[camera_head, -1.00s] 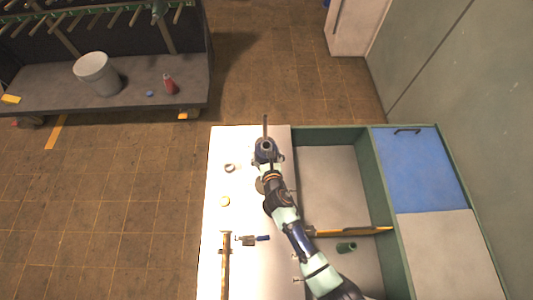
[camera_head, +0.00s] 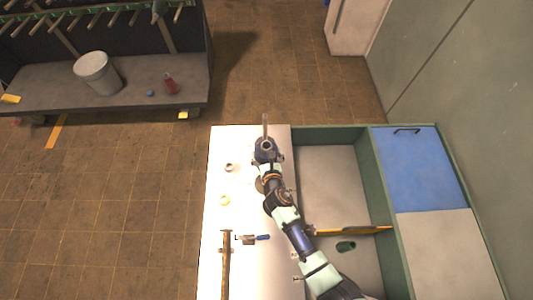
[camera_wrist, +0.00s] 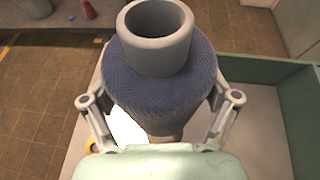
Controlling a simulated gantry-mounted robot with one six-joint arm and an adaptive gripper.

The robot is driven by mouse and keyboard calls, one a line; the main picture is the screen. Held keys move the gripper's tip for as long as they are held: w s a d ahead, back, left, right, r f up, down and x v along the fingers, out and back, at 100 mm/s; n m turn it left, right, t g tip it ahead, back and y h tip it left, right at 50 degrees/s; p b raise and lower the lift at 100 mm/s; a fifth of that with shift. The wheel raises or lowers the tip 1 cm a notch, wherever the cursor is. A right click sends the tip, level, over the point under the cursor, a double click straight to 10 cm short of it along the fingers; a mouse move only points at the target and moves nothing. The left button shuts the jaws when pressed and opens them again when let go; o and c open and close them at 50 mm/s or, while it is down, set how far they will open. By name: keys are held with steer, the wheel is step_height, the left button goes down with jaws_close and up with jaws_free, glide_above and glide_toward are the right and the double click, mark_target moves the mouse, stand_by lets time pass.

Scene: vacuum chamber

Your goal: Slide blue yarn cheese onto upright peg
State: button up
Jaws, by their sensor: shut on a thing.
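The blue yarn cheese (camera_wrist: 165,85) is wound on a grey tube (camera_wrist: 157,38) whose open end faces the wrist camera. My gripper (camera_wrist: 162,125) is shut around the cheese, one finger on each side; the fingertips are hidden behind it. In the head view the cheese (camera_head: 264,156) is held over the far end of the white worktop. A thin grey upright peg (camera_head: 265,126) shows just beyond the cheese. Its lower part is hidden, and I cannot tell whether the tube is around it or only in front of it. No peg shows in the wrist view.

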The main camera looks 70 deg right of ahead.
steer(key=shift+f+b, duration=1.8)
steer(key=shift+f, duration=0.5)
steer(key=shift+f, duration=0.15)
steer(key=shift+f+b, duration=2.05)
steer(key=shift+f, duration=0.3)
steer(key=shift+f+b, duration=2.15)
steer(key=shift+f, duration=0.35)
steer(key=shift+f+b, duration=2.2)
steer(key=shift+f, duration=0.3)
steer(key=shift+f, duration=0.1)
